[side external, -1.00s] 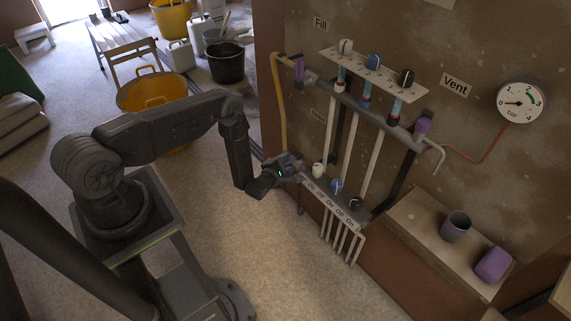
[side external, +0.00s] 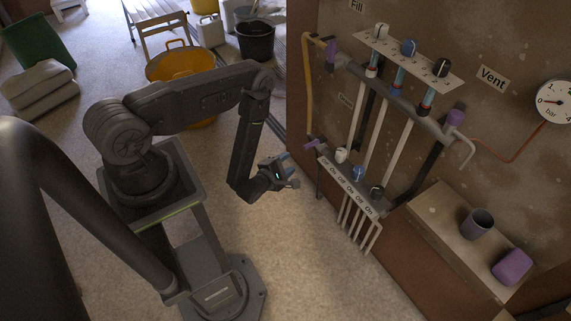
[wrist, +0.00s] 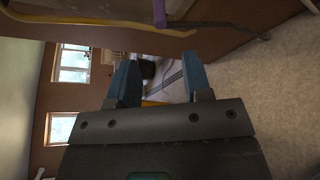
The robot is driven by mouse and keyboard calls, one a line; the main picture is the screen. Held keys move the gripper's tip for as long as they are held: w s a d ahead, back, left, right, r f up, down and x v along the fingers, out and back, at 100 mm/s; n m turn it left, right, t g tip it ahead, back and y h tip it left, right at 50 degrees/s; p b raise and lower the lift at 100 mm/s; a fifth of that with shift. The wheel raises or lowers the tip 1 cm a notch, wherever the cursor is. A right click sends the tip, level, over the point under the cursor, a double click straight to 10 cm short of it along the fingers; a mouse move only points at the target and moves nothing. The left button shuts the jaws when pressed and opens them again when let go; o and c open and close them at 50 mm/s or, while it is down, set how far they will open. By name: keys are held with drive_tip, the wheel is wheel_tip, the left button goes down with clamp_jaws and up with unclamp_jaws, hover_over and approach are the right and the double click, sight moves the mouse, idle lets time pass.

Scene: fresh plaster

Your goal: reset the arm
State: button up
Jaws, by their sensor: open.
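My gripper (side external: 286,170) is at the end of my bent arm, left of and apart from the pipe panel on the plaster wall. In the wrist view its two blue fingers (wrist: 160,82) stand apart with nothing between them. A purple lever (side external: 316,146) sits at the lower end of the yellow pipe (side external: 308,85), close to the right of my gripper. A purple handle (wrist: 159,12) also shows at the top of the wrist view; I cannot tell which one.
The manifold (side external: 400,100) carries white, blue and black knobs. A gauge (side external: 553,101) hangs at right. A grey cup (side external: 478,224) and a purple block (side external: 512,266) stand on a ledge (side external: 440,215). A yellow bucket (side external: 178,62) is behind my arm. Bare floor lies below my gripper.

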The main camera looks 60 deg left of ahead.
drive_tip(key=shift+s, duration=0.1)
drive_tip(key=w+d+r+m+g+h, duration=0.1)
drive_tip(key=w+r+m, duration=0.4)
drive_tip(key=r, duration=0.5)
drive_tip(key=w+d+r+m+g+h, duration=0.15)
drive_tip(key=w+r+m, duration=0.25)
drive_tip(key=w+r, duration=0.45)
drive_tip(key=s+d+r+m+g+h, duration=0.1)
drive_tip(key=s+d+r+m, duration=0.15)
drive_tip(key=r, duration=0.55)
drive_tip(key=s+d+r+m+g+h, duration=0.15)
drive_tip(key=r+m, duration=0.25)
drive_tip(key=r, duration=0.4)
drive_tip(key=s+d+r+m+g, duration=0.1)
drive_tip(key=s+r+m, duration=0.3)
drive_tip(key=s, duration=0.5)
drive_tip(key=s+d+r+m+g, duration=0.1)
drive_tip(key=s+r+m, duration=0.3)
drive_tip(key=s, duration=0.4)
drive_tip(key=s+d+r+m+g, duration=0.2)
drive_tip(key=s+r+m, duration=0.3)
drive_tip(key=s, duration=0.4)
drive_tip(key=shift+s+d+r, duration=0.15)
drive_tip(key=shift+s+d, duration=0.2)
drive_tip(key=shift+d, duration=0.25)
